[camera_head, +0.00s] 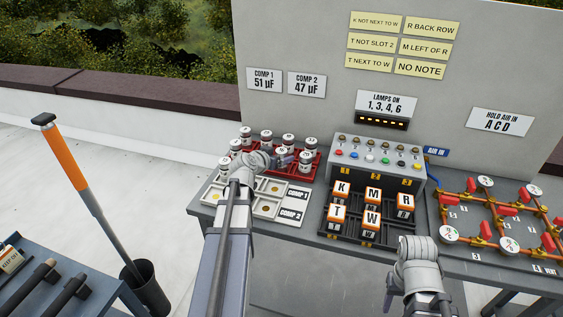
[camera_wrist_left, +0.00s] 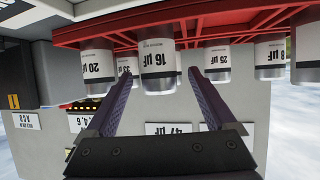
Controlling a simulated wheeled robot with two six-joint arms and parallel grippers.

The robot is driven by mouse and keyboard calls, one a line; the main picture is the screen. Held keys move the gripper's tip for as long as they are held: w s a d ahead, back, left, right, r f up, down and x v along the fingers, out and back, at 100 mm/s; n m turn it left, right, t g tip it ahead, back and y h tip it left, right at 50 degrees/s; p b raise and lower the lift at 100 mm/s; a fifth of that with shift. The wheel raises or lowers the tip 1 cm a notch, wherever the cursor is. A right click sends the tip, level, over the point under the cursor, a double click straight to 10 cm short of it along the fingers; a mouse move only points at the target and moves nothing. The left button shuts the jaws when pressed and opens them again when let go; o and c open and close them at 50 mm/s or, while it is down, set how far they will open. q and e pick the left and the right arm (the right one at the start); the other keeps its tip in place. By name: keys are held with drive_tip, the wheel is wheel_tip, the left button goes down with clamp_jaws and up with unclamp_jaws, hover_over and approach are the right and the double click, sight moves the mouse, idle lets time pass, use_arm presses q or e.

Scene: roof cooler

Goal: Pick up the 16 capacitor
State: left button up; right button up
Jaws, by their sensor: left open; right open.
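In the head view my left gripper (camera_head: 284,161) is over the red rack (camera_head: 318,160), and the can's label there is too small to read. My right gripper (camera_head: 416,298) is open and empty at the front right.
Neighbouring cans 20 µF (camera_wrist_left: 97,62) and 25 µF (camera_wrist_left: 215,60) stand close by. A white tray with COMP 1 and COMP 2 slots (camera_head: 262,206) lies in front of the rack. Lettered blocks (camera_head: 371,219) and pipework (camera_head: 490,212) are to the right.

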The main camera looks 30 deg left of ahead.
use_arm(q)
drive_tip(key=b+x, duration=0.2)
drive_tip(key=x, duration=0.2)
drive_tip(key=shift+w+f, duration=0.1)
drive_tip(key=shift+f, duration=0.15)
drive_tip(key=shift+w+f, duration=0.1)
drive_tip(key=shift+w, duration=0.3)
drive_tip(key=shift+s, duration=0.1)
clamp_jaws()
